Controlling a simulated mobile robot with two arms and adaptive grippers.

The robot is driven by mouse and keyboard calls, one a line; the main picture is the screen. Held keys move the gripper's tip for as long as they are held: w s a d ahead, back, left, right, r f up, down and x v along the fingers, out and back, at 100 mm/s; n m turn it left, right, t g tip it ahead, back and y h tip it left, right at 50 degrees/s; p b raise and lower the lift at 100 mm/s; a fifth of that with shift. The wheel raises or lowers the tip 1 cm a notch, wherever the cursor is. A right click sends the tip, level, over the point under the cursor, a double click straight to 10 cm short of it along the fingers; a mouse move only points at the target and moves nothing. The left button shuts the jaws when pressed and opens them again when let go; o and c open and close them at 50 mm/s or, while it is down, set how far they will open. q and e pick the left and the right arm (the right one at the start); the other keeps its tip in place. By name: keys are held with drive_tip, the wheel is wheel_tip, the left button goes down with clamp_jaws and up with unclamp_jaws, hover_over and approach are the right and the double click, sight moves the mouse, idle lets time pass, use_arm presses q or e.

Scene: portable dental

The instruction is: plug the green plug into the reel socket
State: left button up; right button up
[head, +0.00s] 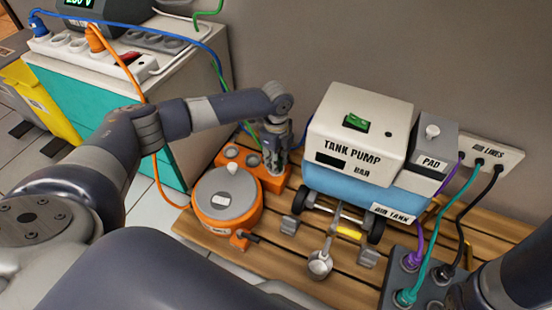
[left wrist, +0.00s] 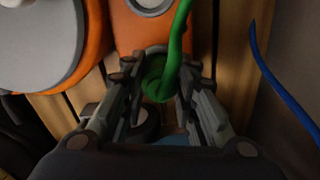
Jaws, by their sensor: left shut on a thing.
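My left gripper (head: 274,168) points down over the right end of the orange reel socket block (head: 229,164). It is shut on the green plug (left wrist: 158,76), which shows between the fingertips in the left wrist view with its green cable (left wrist: 178,35) rising from it. The plug is at the block's end; I cannot tell whether it is seated in a socket, as the fingers hide its lower side. Round grey sockets show on the rest of the block. The orange reel (head: 226,203) with its grey top is joined to the block. My right gripper is out of view.
The tank pump (head: 352,135) stands close to the right of my left gripper. A wall plate (head: 485,150) has several hoses. A blue cable (left wrist: 266,65) hangs beside the gripper. A teal cabinet (head: 120,112) with a power strip stands left. The wooden slats (head: 285,262) are partly bare.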

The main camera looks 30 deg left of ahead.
use_arm(q)
drive_tip(key=shift+f, duration=0.25)
drive_tip(key=o, duration=1.2)
drive_tip(key=shift+c, duration=0.2)
